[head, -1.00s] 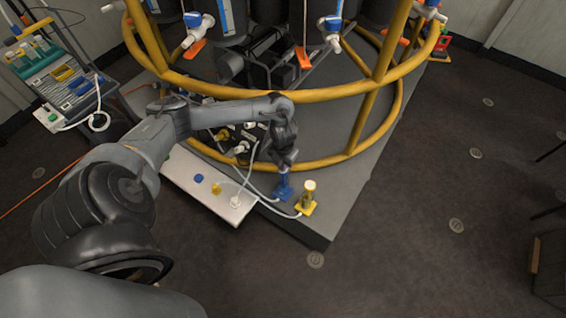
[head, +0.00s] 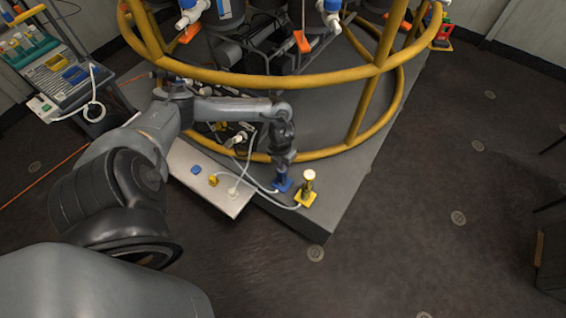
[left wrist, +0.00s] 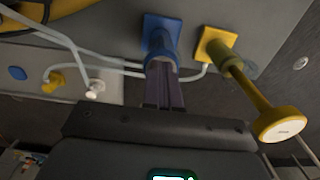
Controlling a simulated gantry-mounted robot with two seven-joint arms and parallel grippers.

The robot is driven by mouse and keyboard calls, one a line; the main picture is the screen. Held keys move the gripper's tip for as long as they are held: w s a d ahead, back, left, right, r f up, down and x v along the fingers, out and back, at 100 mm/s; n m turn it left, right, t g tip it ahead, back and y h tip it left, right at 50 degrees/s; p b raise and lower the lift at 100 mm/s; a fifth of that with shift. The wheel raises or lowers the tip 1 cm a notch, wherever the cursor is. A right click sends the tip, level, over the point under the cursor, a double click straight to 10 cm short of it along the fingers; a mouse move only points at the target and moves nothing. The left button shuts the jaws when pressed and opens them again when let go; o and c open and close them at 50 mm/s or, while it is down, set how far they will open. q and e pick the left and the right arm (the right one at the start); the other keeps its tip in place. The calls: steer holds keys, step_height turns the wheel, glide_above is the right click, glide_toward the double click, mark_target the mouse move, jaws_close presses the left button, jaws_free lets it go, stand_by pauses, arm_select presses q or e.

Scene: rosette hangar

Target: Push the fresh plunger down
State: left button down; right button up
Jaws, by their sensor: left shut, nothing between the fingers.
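A blue pump (head: 281,187) on a square base stands near the platform's front corner. It also shows in the left wrist view (left wrist: 153,30). To its right is a yellow pump (head: 305,198) with its plunger (head: 308,177) raised; in the left wrist view the yellow rod ends in a round white-faced cap (left wrist: 283,130). My left gripper (head: 284,174) is shut and empty, pointing down over the blue pump. In the left wrist view its fingertips (left wrist: 162,70) are at the blue pump's open top, where any plunger is hidden. No label shows which plunger is fresh.
White hoses run from both pumps to a pale panel (head: 190,150) on the left, which has coloured ports. A yellow ring rail (head: 290,77) curves close behind my arm. The platform (head: 330,200) is clear to the right of the yellow pump.

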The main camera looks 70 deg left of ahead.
arm_select(q)
steer(key=shift+s+a+f, duration=0.1)
steer(key=shift+s+f, duration=0.1)
steer(key=shift+f, duration=0.1)
steer(key=shift+r+p, duration=0.55)
steer(key=shift+p, duration=0.05)
step_height(320, 180, up, 4)
steer(key=p, duration=0.3)
steer(key=shift+w+f, duration=0.1)
step_height(320, 180, up, 10)
steer(key=p, duration=0.3)
steer(key=shift+f+p, duration=0.15)
steer(key=shift+p, duration=0.25)
steer(key=shift+w, duration=0.1)
